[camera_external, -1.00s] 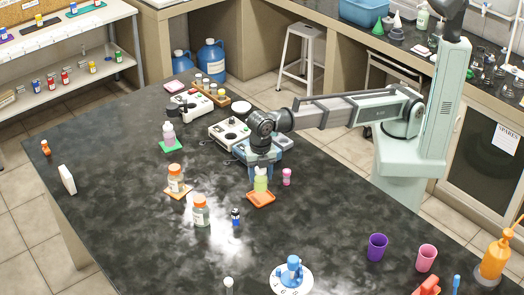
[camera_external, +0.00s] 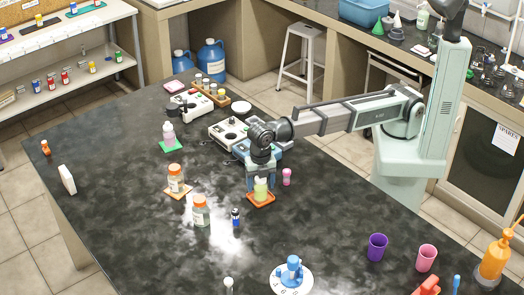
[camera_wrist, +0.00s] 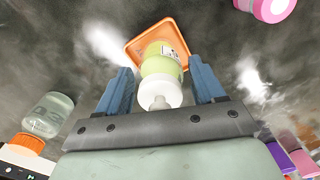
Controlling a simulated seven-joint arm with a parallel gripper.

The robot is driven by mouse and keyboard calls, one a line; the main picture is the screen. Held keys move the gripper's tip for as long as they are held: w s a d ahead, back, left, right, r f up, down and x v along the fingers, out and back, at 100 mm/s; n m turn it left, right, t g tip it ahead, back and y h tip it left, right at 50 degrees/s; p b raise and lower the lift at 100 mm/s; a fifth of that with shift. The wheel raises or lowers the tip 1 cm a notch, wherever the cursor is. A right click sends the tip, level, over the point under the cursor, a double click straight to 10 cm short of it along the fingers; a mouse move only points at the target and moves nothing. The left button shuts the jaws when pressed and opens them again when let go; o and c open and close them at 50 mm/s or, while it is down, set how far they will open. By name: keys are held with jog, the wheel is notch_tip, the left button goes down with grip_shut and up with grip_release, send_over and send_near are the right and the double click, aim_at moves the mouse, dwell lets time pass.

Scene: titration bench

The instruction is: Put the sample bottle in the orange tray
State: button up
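A yellow-green bottle with a white top (camera_external: 261,188), which I take as the sample bottle, stands upright on an orange tray (camera_external: 251,201). In the wrist view the bottle (camera_wrist: 160,68) shows its label, and the orange tray (camera_wrist: 136,46) lies beneath it. My gripper (camera_external: 262,179) points down around the bottle. Its blue fingers (camera_wrist: 161,85) are on both sides of it, with a narrow gap showing on each side, so it looks open. The bottle's base is partly hidden in the wrist view.
A pink bottle (camera_external: 287,177) stands close right of the tray. A small dark blue bottle (camera_external: 235,217) and an orange-capped jar (camera_external: 200,211) are in front and left. Another orange-capped jar (camera_external: 175,179) stands on a second orange mat.

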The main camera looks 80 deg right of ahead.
jog(key=shift+o, duration=0.7)
notch_tip(320, 180, up, 12)
jog(key=shift+r, duration=0.15)
dwell(0.4)
